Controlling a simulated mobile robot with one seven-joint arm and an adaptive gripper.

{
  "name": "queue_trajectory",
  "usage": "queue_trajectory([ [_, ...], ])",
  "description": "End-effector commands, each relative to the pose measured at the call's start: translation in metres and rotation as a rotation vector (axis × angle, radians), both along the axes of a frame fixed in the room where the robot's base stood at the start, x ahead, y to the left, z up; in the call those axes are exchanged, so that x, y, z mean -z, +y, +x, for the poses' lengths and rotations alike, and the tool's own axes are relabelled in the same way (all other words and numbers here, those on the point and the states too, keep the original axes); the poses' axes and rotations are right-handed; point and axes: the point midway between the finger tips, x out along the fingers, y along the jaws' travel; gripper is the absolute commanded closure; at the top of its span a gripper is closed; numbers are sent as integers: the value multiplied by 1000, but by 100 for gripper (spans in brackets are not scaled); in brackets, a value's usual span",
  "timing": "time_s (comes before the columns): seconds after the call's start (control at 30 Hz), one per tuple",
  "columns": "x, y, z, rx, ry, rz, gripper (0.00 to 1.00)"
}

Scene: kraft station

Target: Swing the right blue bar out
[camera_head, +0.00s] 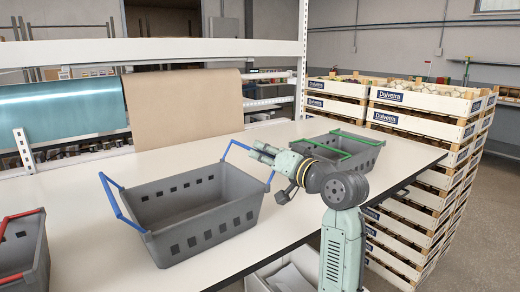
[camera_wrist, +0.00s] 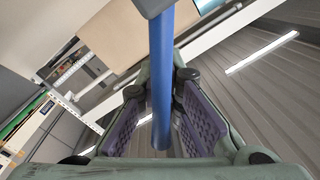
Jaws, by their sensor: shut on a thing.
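A grey crate (camera_head: 204,222) with two blue bars stands on the white table. Its left blue bar (camera_head: 122,208) is raised and leans out over the left end. The right blue bar (camera_head: 241,146) stands up at the right end and tilts to the right. My gripper (camera_head: 258,151) is at this right bar, on its right side. In the wrist view the blue bar (camera_wrist: 161,70) runs between the two purple finger pads, and the gripper (camera_wrist: 161,128) is shut on it. The finger contact itself is partly hidden by the bar.
A grey crate with green bars (camera_head: 342,150) stands behind my gripper on the right. Part of a crate with a red bar (camera_head: 22,216) is at the left edge. The white table (camera_head: 105,265) is bare around the blue-barred crate. Stacked fruit crates (camera_head: 425,100) stand beyond its right edge.

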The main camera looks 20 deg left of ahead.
Motion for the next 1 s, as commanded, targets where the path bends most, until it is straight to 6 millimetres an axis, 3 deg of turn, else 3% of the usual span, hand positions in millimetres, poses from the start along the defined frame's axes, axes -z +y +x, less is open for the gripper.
queue_trajectory([
  [0.5,2,-1,1,0,18,11,100],
  [0.53,2,-1,1,0,18,11,91],
  [0.8,1,-1,1,1,17,11,73],
  [1.0,1,-1,1,0,16,11,72],
])
